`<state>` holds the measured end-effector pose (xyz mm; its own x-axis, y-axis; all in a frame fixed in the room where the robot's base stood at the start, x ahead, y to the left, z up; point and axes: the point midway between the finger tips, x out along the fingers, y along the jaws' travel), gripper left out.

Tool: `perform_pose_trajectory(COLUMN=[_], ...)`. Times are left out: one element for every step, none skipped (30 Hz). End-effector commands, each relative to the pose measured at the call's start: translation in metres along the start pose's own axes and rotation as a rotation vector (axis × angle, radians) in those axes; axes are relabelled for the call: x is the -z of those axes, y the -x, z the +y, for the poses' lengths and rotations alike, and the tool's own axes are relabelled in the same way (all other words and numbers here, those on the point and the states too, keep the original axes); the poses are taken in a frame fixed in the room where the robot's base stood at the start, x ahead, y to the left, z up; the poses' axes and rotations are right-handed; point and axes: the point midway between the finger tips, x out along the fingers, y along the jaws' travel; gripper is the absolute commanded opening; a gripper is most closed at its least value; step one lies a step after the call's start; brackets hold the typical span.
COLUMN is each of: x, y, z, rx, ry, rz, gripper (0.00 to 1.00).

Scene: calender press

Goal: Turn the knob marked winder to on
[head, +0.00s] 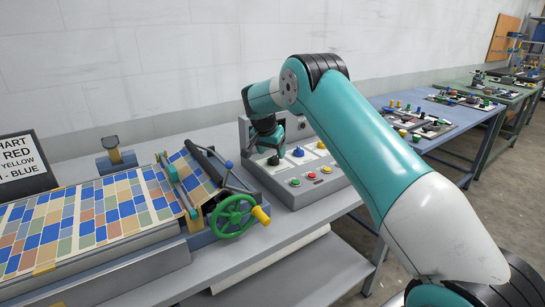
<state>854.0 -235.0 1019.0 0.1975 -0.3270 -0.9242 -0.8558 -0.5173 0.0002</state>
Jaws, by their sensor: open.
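A grey control box (272,180) stands on the bench, with white plates on its sloped upper panel. A blue knob (298,152) sits on the middle plate. A dark knob (273,160) sits on the left plate, right beneath my gripper (268,152). My gripper points down over this left plate, with its open fingers around or just above the dark knob; I cannot tell whether they touch it. The markings are too small to read, so I cannot tell which knob is the winder.
Green (295,182), red (311,176) and yellow (327,169) buttons line the box's front. Left of it is the press with a checkered sheet (95,215) and a green handwheel (232,216). A blue table (460,120) with parts stands at right.

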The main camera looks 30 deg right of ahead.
Motion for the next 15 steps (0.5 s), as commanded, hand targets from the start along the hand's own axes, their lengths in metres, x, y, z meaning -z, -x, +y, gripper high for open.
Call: perform_pose_trajectory(x=[0.0, 0.0, -0.001, -0.001, -0.001, -0.001, -0.001, -0.001, -0.001, -0.001, -0.001, 0.0, -0.001, -0.001, -0.001], y=[0.011, 0.019, 0.029, 0.037, 0.045, 0.055, 0.064, 0.071, 0.082, 0.089, 0.096, 0.106, 0.112, 0.117, 0.124], z=[-0.001, -0.001, -0.001, -0.001, -0.001, -0.001, -0.001, -0.001, -0.001, -0.001, -0.001, -0.001, -0.001, -0.001, -0.001], rx=[0.004, 0.004, 0.004, 0.005, 0.005, 0.005, 0.005, 0.004, 0.005, 0.004, 0.004, 0.003, 0.003, 0.003, 0.003], ry=[0.0, 0.0, 0.0, 0.0, -0.001, 0.0, 0.0, -0.001, 0.0, 0.0, 0.0, -0.001, 0.0, 0.0, -0.001], rz=[0.003, 0.004, 0.003, 0.003, 0.004, 0.003, 0.003, 0.003, 0.003, 0.003, 0.002, 0.002, 0.002, 0.001, 0.002], gripper=[0.65, 0.65, 0.65, 0.65, 0.65, 0.65, 0.65, 0.65, 0.65, 0.65, 0.65, 0.65, 0.65, 0.65, 0.65])
